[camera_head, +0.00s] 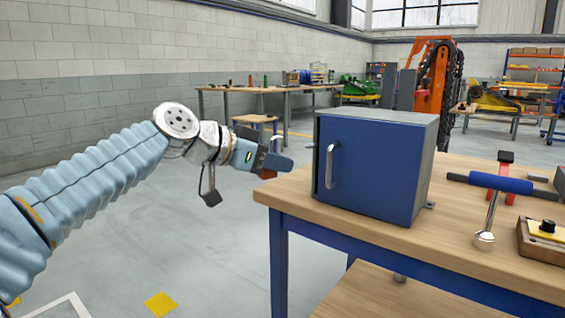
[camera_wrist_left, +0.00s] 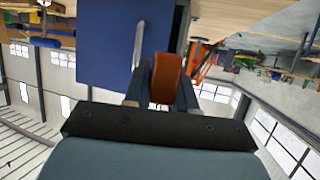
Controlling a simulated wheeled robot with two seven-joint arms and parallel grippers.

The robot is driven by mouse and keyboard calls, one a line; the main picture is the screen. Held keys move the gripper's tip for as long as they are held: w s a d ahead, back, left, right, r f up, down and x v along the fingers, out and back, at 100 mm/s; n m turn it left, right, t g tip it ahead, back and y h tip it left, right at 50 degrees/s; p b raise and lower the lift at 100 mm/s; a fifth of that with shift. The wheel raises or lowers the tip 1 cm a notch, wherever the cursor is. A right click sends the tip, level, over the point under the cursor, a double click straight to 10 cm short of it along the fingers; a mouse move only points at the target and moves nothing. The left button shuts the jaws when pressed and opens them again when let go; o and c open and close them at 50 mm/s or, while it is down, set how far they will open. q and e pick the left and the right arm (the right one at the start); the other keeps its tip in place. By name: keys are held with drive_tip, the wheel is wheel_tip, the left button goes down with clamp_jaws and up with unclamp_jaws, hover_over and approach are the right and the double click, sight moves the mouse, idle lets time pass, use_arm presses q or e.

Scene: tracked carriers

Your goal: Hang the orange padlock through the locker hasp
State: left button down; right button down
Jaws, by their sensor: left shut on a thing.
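The locker (camera_head: 385,165) is a grey box with a blue door and a pale vertical handle (camera_head: 330,166), standing on the workbench. I cannot clearly make out its hasp in either view. In the head view only a small orange part (camera_head: 267,174) shows below the fingers. The padlock's shackle is not clear. My right gripper is not in view.
The wooden-topped workbench (camera_head: 470,255) has blue legs. Right of the locker are a blue-handled T-shaped tool (camera_head: 490,185), a red item (camera_head: 502,176) and a wooden box with a yellow-topped unit (camera_head: 545,232). Floor left of the bench is open.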

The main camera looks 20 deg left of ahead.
use_arm(q)
drive_tip(key=shift+r, duration=0.1)
idle(0.3)
drive_tip(key=w+d+p, duration=0.3)
drive_tip(key=w, duration=0.6)
drive_tip(key=shift+d, duration=0.15)
idle(0.3)
drive_tip(key=shift+r, duration=0.1)
idle(0.3)
drive_tip(key=shift+w+d, duration=0.15)
drive_tip(key=shift+d, duration=0.05)
idle(0.5)
drive_tip(key=shift+f+b, duration=0.35)
drive_tip(key=shift+f, duration=0.1)
drive_tip(key=shift+f, duration=0.2)
idle(0.4)
drive_tip(key=shift+a+f+b, duration=0.15)
drive_tip(key=shift+f+b, duration=0.2)
drive_tip(key=shift+b, duration=0.25)
